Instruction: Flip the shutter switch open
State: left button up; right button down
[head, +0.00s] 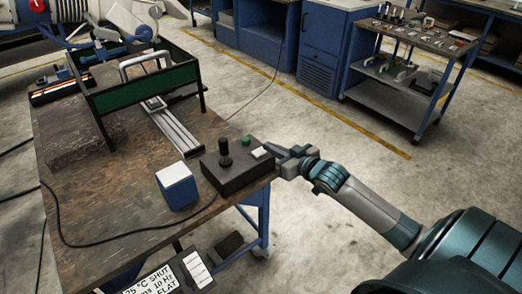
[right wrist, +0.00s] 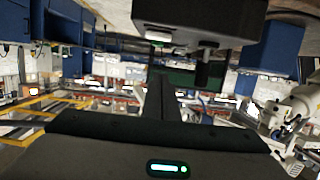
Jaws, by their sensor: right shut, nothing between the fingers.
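A dark control box (head: 236,174) sits at the right edge of the brown table, with a black joystick (head: 225,152), a green button (head: 246,141) and a white switch (head: 261,152) on top. I take the white switch as the shutter switch; whether it is flipped is too small to tell. My right gripper (head: 279,151) is shut and empty just right of the white switch; contact cannot be told. The right wrist view is upside down: the box (right wrist: 200,18) is at the top, a pale switch or button (right wrist: 158,35) and the joystick (right wrist: 203,68) hang below, near the shut fingers (right wrist: 160,88). My left gripper is not in view.
A blue and white cube (head: 177,187) stands left of the box. A green-panelled frame (head: 140,92) and a metal rail (head: 172,122) lie behind it. A black cable (head: 110,238) crosses the table (head: 105,195). A sign with text (head: 155,285) is below the front edge.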

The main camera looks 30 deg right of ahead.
jog(key=p, duration=0.1)
send_over(261, 160)
jog(key=shift+w+f, duration=0.1)
jog(key=shift+f, duration=0.4)
notch_tip(261, 160, down, 3)
jog(key=shift+r+p, duration=0.2)
jog(key=shift+p, duration=0.35)
jog(key=shift+f, duration=0.9)
jog(key=shift+f, duration=0.2)
jog(key=shift+r, duration=0.1)
